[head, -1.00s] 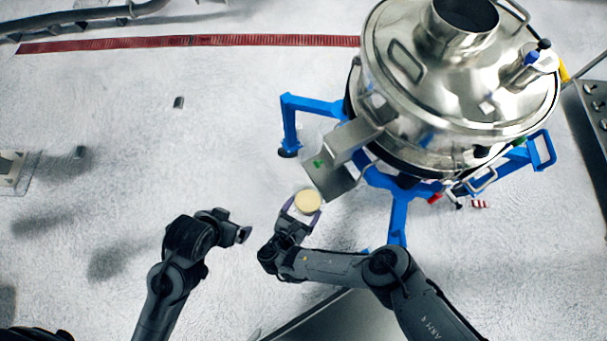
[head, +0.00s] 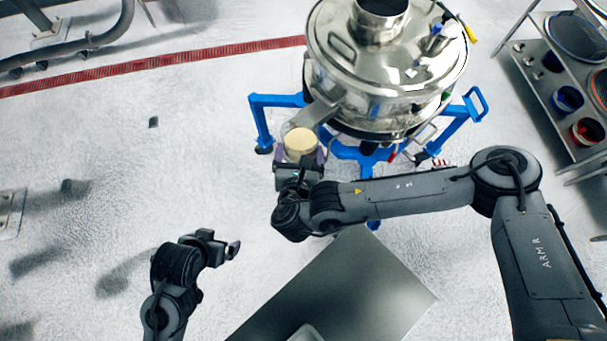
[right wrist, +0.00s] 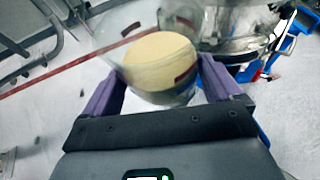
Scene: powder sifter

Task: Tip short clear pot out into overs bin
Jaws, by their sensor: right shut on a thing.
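A clear pot with pale cream powder (head: 301,141) is between the purple fingers of my right gripper (head: 299,158), which is shut on it. In the right wrist view the clear pot (right wrist: 160,62) shows close up, powder inside, between both fingers (right wrist: 160,88). The pot is in front of the sifter's metal outlet chute (head: 316,113); whether they touch cannot be told. My left gripper (head: 226,247) is at the lower left, away from the pot and with nothing visible in it; its jaw opening is unclear. I cannot pick out the overs bin.
The steel sifter (head: 385,65) stands on a blue frame (head: 277,101) behind the pot. A grey metal surface (head: 350,285) lies at the bottom middle. A shelf rack at the right holds a blue bowl (head: 567,98) and a red bowl (head: 587,130). The left floor is largely clear.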

